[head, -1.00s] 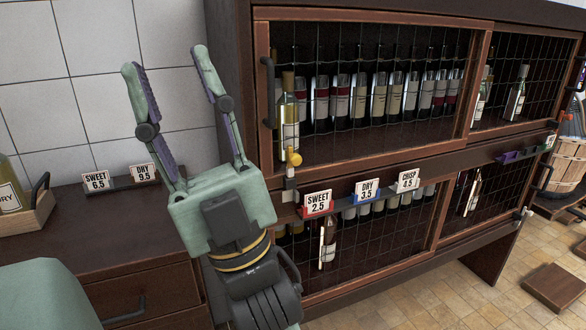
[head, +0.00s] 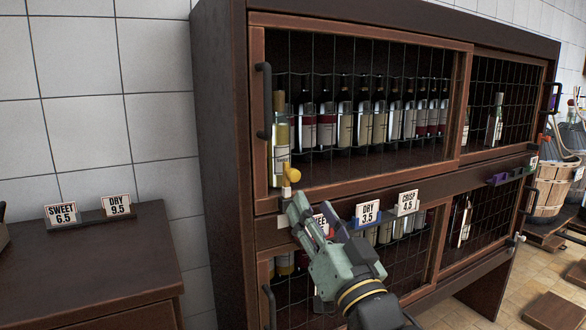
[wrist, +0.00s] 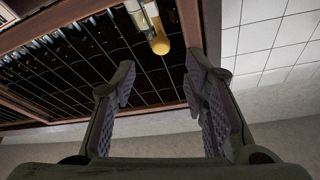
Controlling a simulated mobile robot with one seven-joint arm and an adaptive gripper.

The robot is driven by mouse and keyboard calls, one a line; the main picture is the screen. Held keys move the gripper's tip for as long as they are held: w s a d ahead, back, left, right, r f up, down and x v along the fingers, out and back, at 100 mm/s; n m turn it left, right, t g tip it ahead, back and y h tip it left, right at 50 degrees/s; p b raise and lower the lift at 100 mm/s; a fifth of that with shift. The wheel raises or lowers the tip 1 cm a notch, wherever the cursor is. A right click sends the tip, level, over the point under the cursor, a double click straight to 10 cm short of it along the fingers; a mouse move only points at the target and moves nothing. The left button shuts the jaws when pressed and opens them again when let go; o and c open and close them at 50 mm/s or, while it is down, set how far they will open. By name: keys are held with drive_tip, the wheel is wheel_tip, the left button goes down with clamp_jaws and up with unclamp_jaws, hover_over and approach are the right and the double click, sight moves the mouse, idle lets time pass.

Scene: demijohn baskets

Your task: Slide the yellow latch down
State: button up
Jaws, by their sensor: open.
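The yellow latch (head: 291,175) is a round yellow knob on the left part of the wooden rail below the upper mesh door (head: 360,110). In the wrist view the yellow latch (wrist: 160,44) lies beyond my fingertips, roughly between them. My gripper (head: 312,210) is open and empty, just below and right of the latch in the head view. The wrist view shows both fingers of my gripper (wrist: 160,76) spread apart, with no clear contact with the latch. My fingers partly hide the "SWEET 2.5" sign (head: 321,222) and the rail below the latch.
Bottles stand behind the mesh, with a pale yellow one (head: 280,150) just behind the latch. The "DRY 3.5" (head: 367,212) and "CRISP 4.5" (head: 407,202) signs stick out from the rail beside my gripper. A dark counter (head: 90,265) stands at left.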

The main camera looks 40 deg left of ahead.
sight(296, 178)
drive_tip(key=p+x, duration=0.8)
drive_tip(key=x, duration=0.2)
drive_tip(key=shift+p, duration=0.35)
drive_tip(key=shift+c, duration=0.5)
clamp_jaws()
